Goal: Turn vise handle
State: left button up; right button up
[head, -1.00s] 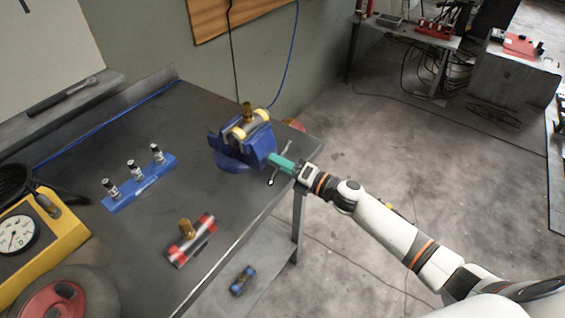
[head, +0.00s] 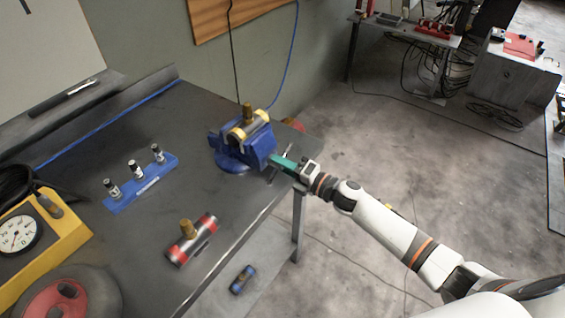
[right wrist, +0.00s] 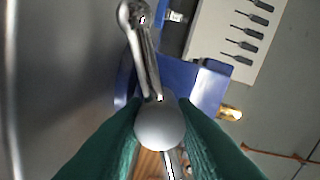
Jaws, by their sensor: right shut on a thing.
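The blue vise (head: 232,160) stands near the right corner of the workbench. A metal cylinder with yellow ends and a brass fitting (head: 247,127) sits in its top. The vise handle (head: 289,147) is a thin metal bar on the vise's right side. My right gripper (head: 281,162) reaches it from the right, its green fingers pointing at the vise. In the right wrist view, the handle (right wrist: 143,50) runs up from between the green fingers, which are shut around its round metal hub (right wrist: 160,125). Part of the handle is hidden by the fingers. My left gripper is out of view.
A blue rack (head: 142,182) with small black-and-white cylinders and a red-ended cylinder (head: 190,240) lie on the workbench (head: 90,225). A yellow gauge box (head: 58,238) is at the left. A blue cylinder (head: 243,280) lies on the lower shelf. Floor right of the bench is open.

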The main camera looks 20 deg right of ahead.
jog(key=shift+m+p, duration=0.5)
jog(key=shift+m, duration=1.4)
jog(key=o, duration=1)
jog(key=b+v, duration=0.3)
jog(key=v, duration=0.9)
